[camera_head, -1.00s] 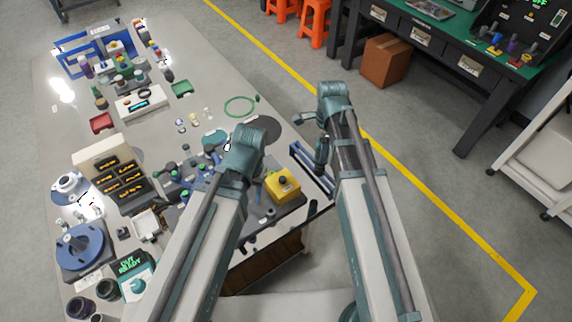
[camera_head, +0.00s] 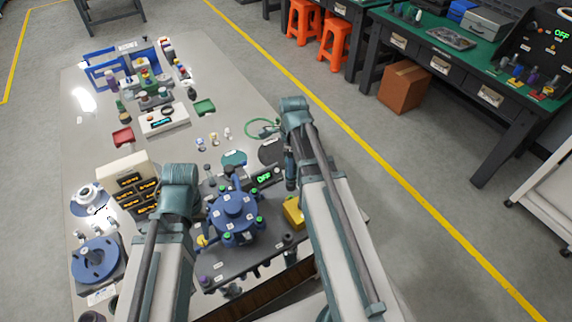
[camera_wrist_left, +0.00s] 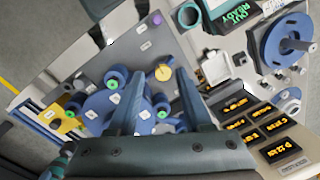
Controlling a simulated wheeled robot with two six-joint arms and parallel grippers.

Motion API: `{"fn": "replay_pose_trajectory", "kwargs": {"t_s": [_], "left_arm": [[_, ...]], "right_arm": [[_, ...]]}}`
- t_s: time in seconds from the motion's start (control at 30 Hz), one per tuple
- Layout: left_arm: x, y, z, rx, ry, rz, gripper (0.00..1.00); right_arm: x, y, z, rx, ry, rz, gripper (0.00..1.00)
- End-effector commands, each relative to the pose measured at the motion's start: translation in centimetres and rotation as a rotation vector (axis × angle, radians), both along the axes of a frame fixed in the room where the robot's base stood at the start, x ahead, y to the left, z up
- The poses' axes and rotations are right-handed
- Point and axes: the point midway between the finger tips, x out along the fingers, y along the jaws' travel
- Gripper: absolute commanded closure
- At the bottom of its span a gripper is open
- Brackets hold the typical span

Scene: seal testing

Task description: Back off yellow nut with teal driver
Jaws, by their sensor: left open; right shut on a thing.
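A round blue fixture (camera_head: 233,213) with green-capped nuts stands on a dark plate (camera_head: 262,258) at the table's near side.
A yellow box (camera_head: 293,213) sits right of the fixture, near my right arm. A display reading OFF (camera_head: 265,177) is behind it. Bare table (camera_head: 225,105) lies farther back.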

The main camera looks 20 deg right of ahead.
Motion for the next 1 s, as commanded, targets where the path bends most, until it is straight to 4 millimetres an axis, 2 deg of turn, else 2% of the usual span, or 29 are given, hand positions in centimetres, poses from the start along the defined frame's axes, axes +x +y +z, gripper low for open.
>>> {"fn": "replay_pose_trajectory", "kwargs": {"t_s": [0.27, 0.8, 1.0], "left_arm": [[0.0, 0.0, -0.6, 0.000, 0.000, 0.000, 0.50], [0.0, 0.0, -4.9, 0.000, 0.000, 0.000, 0.50], [0.0, 0.0, -5.0, 0.000, 0.000, 0.000, 0.50]], "right_arm": [[0.0, 0.0, -0.6, 0.000, 0.000, 0.001, 1.00], [0.0, 0.0, -4.9, 0.000, 0.000, 0.002, 1.00], [0.0, 0.0, -5.0, 0.000, 0.000, 0.002, 1.00]]}}
